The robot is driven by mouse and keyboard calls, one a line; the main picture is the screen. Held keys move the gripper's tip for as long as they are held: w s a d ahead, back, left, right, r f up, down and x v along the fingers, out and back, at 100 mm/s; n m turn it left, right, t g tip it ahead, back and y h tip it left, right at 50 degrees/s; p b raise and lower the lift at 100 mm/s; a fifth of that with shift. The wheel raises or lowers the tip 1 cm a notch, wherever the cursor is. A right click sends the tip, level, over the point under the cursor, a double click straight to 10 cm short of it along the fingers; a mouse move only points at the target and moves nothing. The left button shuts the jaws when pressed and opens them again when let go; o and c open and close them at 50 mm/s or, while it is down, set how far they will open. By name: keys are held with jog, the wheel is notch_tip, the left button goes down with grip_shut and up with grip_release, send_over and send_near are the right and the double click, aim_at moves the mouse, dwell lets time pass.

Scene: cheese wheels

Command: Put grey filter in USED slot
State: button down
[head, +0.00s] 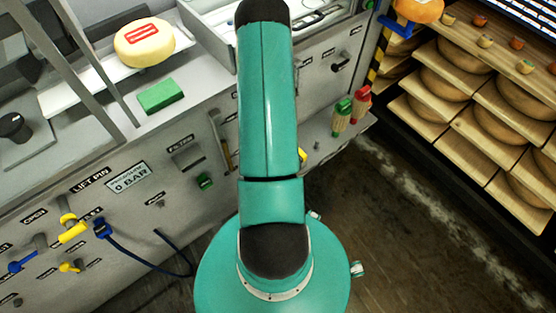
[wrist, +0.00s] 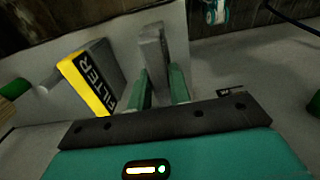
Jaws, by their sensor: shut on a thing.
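In the wrist view my gripper (wrist: 162,80) has its two green fingers closed on a grey filter (wrist: 153,52), a thin upright slab that stands out beyond the fingertips. Its lower part is hidden between the fingers. In the head view my arm blocks the middle, and neither the gripper nor the held filter shows. I cannot make out the USED slot. A small dark label (wrist: 230,92) right of the fingers in the wrist view is too small to read.
A black and yellow box marked FILTER (wrist: 90,76) stands left of the fingers, close by. In the head view, a yellow cheese wheel (head: 145,43) and a green block (head: 160,95) lie on the machine's top. Cheese shelves (head: 480,105) stand at the right; bare floor lies between.

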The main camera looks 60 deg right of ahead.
jog(key=shift+f, duration=0.2)
jog(key=c, duration=1.2)
grip_release()
notch_tip(320, 180, up, 14)
jog(key=shift+f, duration=0.1)
